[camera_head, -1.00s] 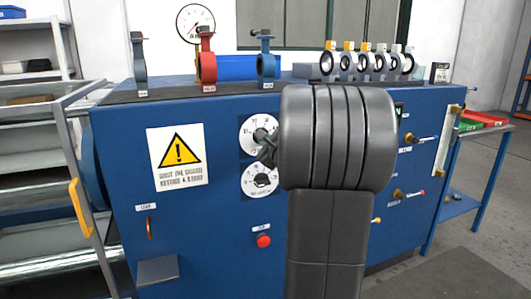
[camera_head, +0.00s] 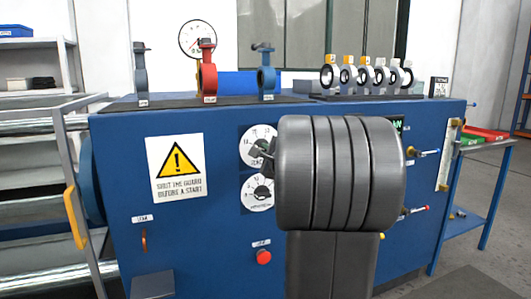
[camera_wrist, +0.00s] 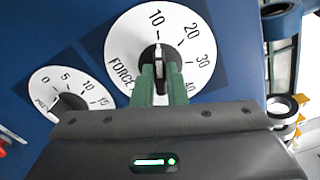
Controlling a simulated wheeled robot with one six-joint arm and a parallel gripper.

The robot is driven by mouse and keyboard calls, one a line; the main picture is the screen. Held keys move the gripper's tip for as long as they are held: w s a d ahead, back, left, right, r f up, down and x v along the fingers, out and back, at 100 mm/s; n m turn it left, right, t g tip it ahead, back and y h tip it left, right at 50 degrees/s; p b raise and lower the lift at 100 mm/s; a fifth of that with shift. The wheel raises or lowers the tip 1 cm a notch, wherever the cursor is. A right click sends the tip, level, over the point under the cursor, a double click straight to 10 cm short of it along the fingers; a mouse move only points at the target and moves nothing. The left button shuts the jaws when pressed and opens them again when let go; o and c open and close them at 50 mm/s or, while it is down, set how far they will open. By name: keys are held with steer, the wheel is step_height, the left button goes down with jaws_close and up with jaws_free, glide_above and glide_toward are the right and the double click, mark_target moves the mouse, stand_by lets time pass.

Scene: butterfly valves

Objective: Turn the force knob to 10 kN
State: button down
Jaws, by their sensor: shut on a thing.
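The force dial (camera_wrist: 120,50) is a white disc with black numbers 10, 20, 30 and 40 and the word FORCE. Its dark knob (camera_wrist: 158,52) sits at the centre, with a pale pointer line aimed up at about the 10. My gripper (camera_wrist: 160,72) has green fingers closed on the knob from both sides. In the head view the force dial (camera_head: 248,142) is the upper of two dials, partly hidden by my gripper (camera_head: 266,152) and my dark wrist. The knob's pointer cannot be read there.
A second dial, the pressure dial (camera_head: 258,204), sits just below, and also shows in the wrist view (camera_wrist: 85,84). A red button (camera_head: 264,257) is lower on the blue cabinet (camera_head: 215,235). Valves (camera_head: 208,80) stand on top. A warning sign (camera_head: 177,186) is at left.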

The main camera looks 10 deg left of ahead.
steer(key=c, duration=1.5)
jaws_free()
steer(key=shift+o, duration=0.2)
steer(key=v, duration=1.4)
steer(key=shift+p, duration=0.3)
steer(key=shift+w+a, duration=0.1)
steer(key=shift+w, duration=0.05)
steer(key=x, duration=1.3)
steer(key=shift+w+a, duration=0.2)
steer(key=shift+w, duration=0.05)
